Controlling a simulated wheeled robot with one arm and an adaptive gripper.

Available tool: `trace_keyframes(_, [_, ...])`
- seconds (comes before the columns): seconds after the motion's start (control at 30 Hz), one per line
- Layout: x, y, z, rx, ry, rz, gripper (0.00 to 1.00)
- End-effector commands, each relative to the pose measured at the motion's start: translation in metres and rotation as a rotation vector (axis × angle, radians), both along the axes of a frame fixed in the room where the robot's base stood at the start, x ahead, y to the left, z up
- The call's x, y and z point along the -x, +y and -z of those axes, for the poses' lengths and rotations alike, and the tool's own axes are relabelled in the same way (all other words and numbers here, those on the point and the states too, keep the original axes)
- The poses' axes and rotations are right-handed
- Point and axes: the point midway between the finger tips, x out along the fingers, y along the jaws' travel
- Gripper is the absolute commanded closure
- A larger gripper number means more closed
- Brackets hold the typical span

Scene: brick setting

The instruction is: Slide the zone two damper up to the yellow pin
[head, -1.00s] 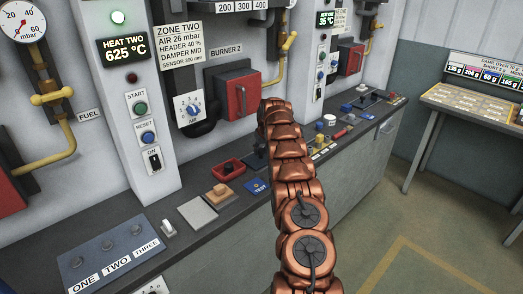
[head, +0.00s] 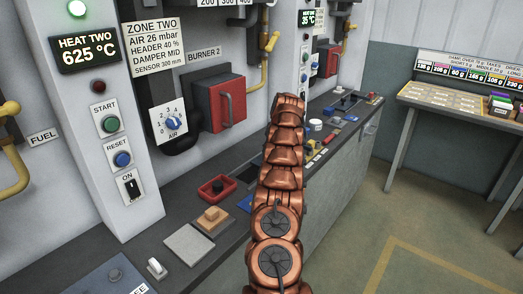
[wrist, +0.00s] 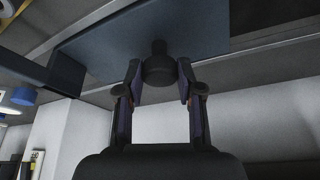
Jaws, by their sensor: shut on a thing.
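In the wrist view my gripper (wrist: 158,82) has its two fingers on either side of a dark round knob (wrist: 159,68) and is shut on it. The knob stands out from a blue-grey plate (wrist: 200,30). I cannot tell from these frames whether the knob is the zone two damper's handle. In the head view my copper arm reaches along the bench and hides my gripper. The zone two sign (head: 152,44) reads "DAMPER MID". I cannot make out a yellow pin for certain.
The dark bench (head: 135,252) runs along the wall. The red burner box (head: 220,103) is on the wall. Floor at right is clear, before a side table (head: 455,98).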

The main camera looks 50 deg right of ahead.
Motion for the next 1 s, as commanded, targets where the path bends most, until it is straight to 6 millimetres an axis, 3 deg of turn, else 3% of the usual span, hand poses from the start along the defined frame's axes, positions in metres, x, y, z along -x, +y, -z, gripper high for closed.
trace_keyframes(0.27, [0.001,-0.003,-0.002,0.004,-0.007,0.0,1.0])
trace_keyframes(0.3, [0.0011,-0.0032,-0.002,0.004,-0.007,0.001,0.63])
trace_keyframes(0.53, [0.003,-0.0042,-0.0013,0.003,-0.005,0.004,0.39])
trace_keyframes(1.0, [0.004,-0.0024,-0.0054,0.002,-0.003,0.004,0.39])
